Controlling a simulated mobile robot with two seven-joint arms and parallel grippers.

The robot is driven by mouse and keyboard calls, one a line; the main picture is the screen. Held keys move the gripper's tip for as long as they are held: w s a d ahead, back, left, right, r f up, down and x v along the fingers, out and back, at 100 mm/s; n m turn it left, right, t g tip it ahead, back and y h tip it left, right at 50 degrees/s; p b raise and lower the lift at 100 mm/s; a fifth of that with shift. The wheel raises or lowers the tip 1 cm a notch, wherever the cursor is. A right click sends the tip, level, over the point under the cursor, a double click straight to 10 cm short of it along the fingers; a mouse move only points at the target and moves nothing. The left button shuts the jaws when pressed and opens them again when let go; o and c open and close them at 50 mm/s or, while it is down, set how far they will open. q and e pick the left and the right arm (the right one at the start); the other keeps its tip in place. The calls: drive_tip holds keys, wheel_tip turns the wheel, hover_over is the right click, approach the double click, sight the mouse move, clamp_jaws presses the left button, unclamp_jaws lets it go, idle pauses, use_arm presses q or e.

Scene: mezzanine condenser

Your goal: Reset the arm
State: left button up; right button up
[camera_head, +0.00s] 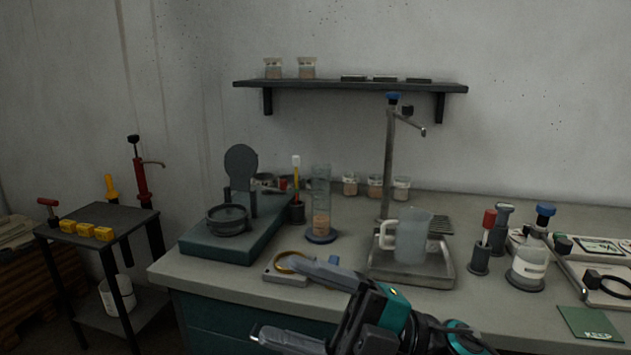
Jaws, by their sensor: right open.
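My right gripper (285,302) shows at the bottom centre in the head view. Its two grey fingers are spread apart and point left, with nothing between them. The upper finger passes in front of a small light block with a brass ring (290,264) near the bench's front edge; I cannot tell whether they touch. The black and teal wrist of my right arm reaches in from the bottom right. My left gripper is not in view.
The grey bench (210,277) holds a teal unit with a black dish (228,220), a graduated cylinder (321,200), a clear jug (411,238) on a metal tray under a tap, and a labelled flask (530,262). A dark side table (130,220) stands left. A shelf (350,87) hangs above.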

drive_tip(key=w+d+f+m+t+h, duration=0.3)
drive_tip(key=d+f+m+t+h, duration=0.35)
drive_tip(key=f+m+t, duration=0.4)
drive_tip(key=w+d+f+m+t+h, duration=0.2)
drive_tip(key=d+f+m+t+h, duration=0.5)
drive_tip(key=m, duration=0.7)
use_arm(q)
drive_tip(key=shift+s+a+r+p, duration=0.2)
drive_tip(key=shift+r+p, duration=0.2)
drive_tip(key=shift+p, duration=0.15)
use_arm(e)
drive_tip(key=s+d+f+m+g+h, duration=0.2)
drive_tip(key=s+f, duration=0.4)
drive_tip(key=f, duration=0.3)
drive_tip(key=s+d+f+m+g+h, duration=0.3)
drive_tip(key=s+f+g+h, duration=0.2)
drive_tip(key=f, duration=0.4)
drive_tip(key=shift+s+d+f, duration=0.2)
drive_tip(key=shift+s+d, duration=0.2)
drive_tip(key=shift+s, duration=0.25)
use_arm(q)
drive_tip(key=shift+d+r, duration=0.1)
use_arm(e)
drive_tip(key=shift+r, duration=0.15)
